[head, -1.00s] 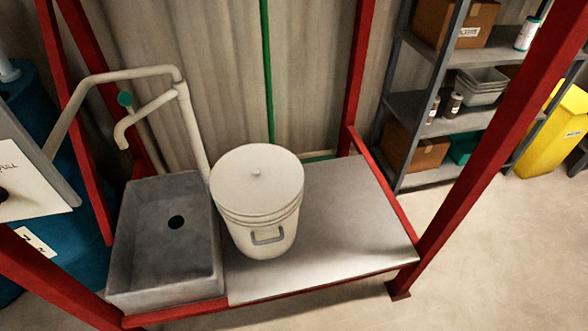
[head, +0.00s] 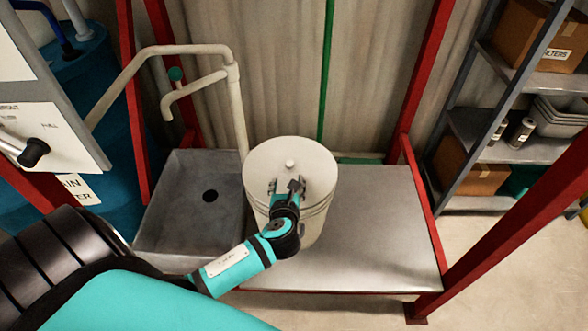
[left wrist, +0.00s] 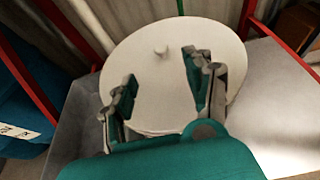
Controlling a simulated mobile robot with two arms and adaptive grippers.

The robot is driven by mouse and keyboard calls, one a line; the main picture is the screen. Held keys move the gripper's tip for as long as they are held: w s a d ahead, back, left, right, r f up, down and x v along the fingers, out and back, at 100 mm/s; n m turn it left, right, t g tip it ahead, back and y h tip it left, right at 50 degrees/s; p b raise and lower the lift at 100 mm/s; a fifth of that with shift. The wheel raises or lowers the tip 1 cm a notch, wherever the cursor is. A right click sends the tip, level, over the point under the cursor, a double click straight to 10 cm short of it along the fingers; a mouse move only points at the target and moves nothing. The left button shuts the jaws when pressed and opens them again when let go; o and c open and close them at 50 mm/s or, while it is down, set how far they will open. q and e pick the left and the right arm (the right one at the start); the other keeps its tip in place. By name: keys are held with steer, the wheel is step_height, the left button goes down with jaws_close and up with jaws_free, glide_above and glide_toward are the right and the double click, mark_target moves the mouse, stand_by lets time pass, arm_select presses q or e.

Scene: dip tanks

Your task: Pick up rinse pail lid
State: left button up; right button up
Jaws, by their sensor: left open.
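The rinse pail lid (head: 291,160) is a round cream disc with a small knob (head: 290,163) in its middle. It sits on the cream pail (head: 316,222). My left gripper (head: 287,184) is open over the near part of the lid, just short of the knob in the picture. In the left wrist view the lid (left wrist: 165,85) lies beyond the two spread fingers of my left gripper (left wrist: 160,72). The knob (left wrist: 161,51) shows ahead, between the finger directions, with nothing gripped. Whether the fingers touch the lid I cannot tell. My right gripper is not in view.
A grey sink (head: 178,225) with a bent pipe (head: 236,110) stands left of the pail. A metal bench top (head: 385,235) is clear to the right. Red frame posts (head: 412,85) surround the bench. A shelf with boxes (head: 520,150) stands at the right.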

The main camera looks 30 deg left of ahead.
mark_target(290, 162)
arm_select(q)
steer(key=x, duration=1.1)
steer(key=shift+w+f+b, duration=0.2)
steer(key=shift+w+b, duration=0.1)
jaws_close()
steer(key=shift+r, duration=0.15)
